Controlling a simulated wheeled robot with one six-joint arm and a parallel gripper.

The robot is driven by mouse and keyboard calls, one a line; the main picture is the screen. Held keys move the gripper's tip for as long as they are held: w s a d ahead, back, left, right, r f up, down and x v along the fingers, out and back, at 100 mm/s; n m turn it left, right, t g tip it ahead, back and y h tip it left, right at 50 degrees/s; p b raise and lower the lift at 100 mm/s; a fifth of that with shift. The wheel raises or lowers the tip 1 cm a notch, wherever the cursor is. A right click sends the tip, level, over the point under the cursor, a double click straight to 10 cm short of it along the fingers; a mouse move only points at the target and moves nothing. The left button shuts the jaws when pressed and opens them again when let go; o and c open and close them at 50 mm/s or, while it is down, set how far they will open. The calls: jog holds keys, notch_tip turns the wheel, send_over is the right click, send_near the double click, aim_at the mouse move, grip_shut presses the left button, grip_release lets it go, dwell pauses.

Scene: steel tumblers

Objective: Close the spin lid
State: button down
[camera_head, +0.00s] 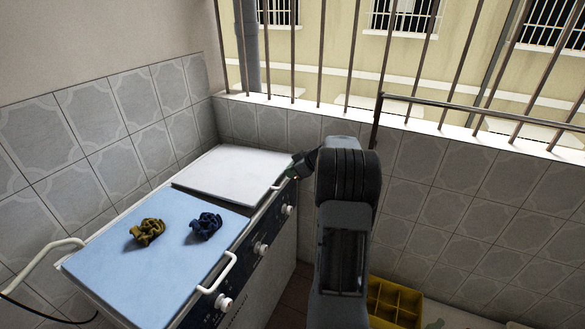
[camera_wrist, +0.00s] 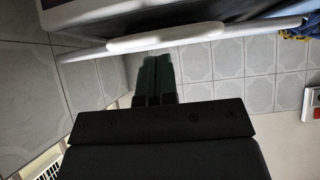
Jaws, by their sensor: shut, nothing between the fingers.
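The white spin lid (camera_head: 228,178) covers the far end of the washing machine and looks nearly flat; I cannot tell whether a small gap remains under it. Its handle (camera_head: 281,183) is at the right edge. A pale handle bar (camera_wrist: 165,36) crosses the upper part of the wrist view, close to my fingertips. My gripper (camera_head: 292,172) is at the lid's right edge beside the handle. In the wrist view its dark green fingers (camera_wrist: 154,66) are together and empty, just short of the bar; contact is unclear.
The blue lid (camera_head: 150,265) beside it bears a mustard cloth (camera_head: 147,232) and a dark blue cloth (camera_head: 206,226). Knobs (camera_head: 261,248) line the machine's front panel. A tiled wall (camera_head: 150,110) stands behind. A yellow crate (camera_head: 395,303) is on the floor at right.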

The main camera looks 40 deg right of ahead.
jog(key=shift+f, duration=0.15)
notch_tip(320, 180, down, 5)
jog(key=b, duration=0.6)
jog(key=r+p+v, duration=0.1)
jog(key=v, duration=1.2)
jog(key=shift+r, duration=0.2)
